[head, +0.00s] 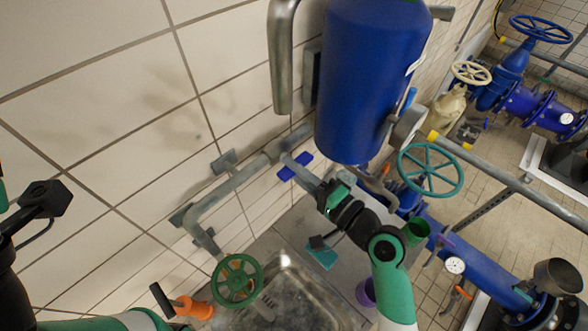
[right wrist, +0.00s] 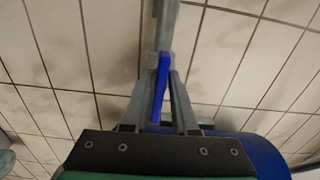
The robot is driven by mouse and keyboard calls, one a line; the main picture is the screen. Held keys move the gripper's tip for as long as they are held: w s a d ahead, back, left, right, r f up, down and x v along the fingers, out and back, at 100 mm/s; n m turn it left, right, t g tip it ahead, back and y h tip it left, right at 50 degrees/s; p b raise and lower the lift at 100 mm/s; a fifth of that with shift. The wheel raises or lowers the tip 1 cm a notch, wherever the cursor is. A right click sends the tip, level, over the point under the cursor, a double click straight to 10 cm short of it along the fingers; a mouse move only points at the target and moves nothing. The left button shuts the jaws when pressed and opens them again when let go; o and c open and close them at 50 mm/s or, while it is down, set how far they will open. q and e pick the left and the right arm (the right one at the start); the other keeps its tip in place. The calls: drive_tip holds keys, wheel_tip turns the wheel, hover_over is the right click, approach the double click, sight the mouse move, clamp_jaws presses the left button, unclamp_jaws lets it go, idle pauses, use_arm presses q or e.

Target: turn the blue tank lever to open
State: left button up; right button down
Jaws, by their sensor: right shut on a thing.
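The blue tank lever (head: 295,167) sits on the grey pipe just below the big blue tank (head: 368,80). My right gripper (head: 304,176) reaches up to it from the lower right in the head view. In the right wrist view, the blue lever (right wrist: 160,85) stands between the two grey fingers of my right gripper (right wrist: 161,75), which is shut on it. The lever runs nearly in line with the fingers there. Parts of my left arm show at the left edge of the head view, but its fingers cannot be seen.
A green handwheel (head: 237,281) stands above a metal basin (head: 290,300), with an orange object (head: 194,307) beside it. A teal handwheel (head: 430,171) and a grey rail (head: 500,176) lie right of the tank. The tiled wall (head: 110,130) is close on the left.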

drive_tip(key=c, duration=0.9)
unclamp_jaws()
drive_tip(key=shift+d, duration=0.1)
drive_tip(key=p+v, duration=0.6)
drive_tip(key=v, duration=0.5)
drive_tip(key=shift+s+d, duration=0.15)
drive_tip(key=shift+s, duration=0.1)
